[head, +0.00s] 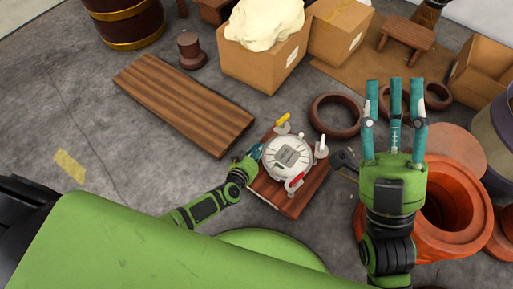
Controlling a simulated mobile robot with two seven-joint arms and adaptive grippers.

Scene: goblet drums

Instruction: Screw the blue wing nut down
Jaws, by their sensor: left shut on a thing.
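The white round drum head (288,156) lies on a reddish wooden board (275,199), with wing nuts around its rim. A yellow wing nut (283,120) is at the top, a white one (321,149) at the right and a red one (294,182) at the bottom. My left gripper (257,154) is at the drum's left rim, shut on the blue wing nut, which its fingers mostly hide. How far down the nut sits cannot be seen. My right gripper (394,118) is raised at the right, its teal fingers apart and empty.
An orange goblet-shaped drum body (448,214) stands right of my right gripper. Dark rings (336,115) lie behind the drum head. A slatted wooden panel (184,103) lies to the left, with cardboard boxes (264,72) at the back.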

